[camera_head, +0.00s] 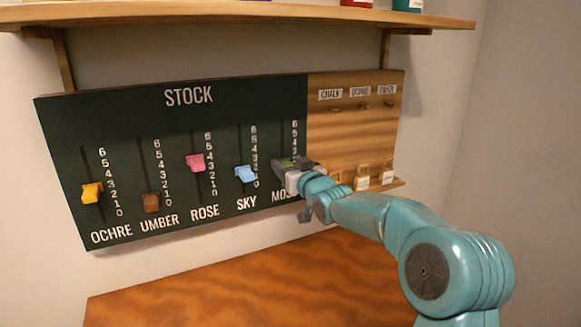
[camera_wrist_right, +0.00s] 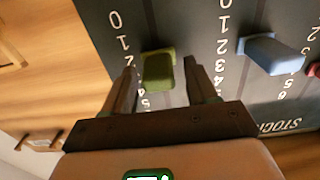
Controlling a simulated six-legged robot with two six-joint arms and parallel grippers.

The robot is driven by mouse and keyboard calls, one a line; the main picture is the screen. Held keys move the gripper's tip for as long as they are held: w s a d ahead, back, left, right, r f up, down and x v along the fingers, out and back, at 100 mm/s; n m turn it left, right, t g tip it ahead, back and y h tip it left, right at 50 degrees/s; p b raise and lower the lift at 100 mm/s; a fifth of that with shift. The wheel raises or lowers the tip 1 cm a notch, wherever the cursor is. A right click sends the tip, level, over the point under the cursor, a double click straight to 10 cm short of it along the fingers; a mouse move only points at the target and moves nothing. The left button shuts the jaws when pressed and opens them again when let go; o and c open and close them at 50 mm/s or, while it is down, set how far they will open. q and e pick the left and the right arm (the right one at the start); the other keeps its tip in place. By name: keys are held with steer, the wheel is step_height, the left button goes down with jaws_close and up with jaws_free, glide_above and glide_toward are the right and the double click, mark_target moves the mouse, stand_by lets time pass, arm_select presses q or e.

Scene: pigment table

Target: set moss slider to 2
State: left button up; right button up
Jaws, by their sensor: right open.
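The green moss slider knob (camera_head: 285,162) is at the right end of the dark STOCK board (camera_head: 190,120), partly hidden by my right gripper (camera_head: 290,171). In the right wrist view, which is turned upside down, the green knob (camera_wrist_right: 158,70) sits between the two fingers of my right gripper (camera_wrist_right: 160,68). The fingers are open, one on each side, with a visible gap to the knob. The knob is beside the middle-low numbers, around 2 to 3; the exact mark is hard to read. My left gripper is not in view.
The blue sky slider (camera_head: 246,174) is just left of my gripper; the rose slider (camera_head: 196,162) is farther left. A wooden panel (camera_head: 350,135) with tags and small blocks adjoins on the right. A shelf (camera_head: 240,14) hangs above, and a bare wooden table (camera_head: 240,285) lies below.

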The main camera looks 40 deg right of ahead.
steer(key=b+v, duration=0.3)
steer(key=v, duration=1.3)
steer(key=shift+b, duration=0.4)
steer(key=shift+s, duration=0.15)
steer(key=shift+s, duration=0.1)
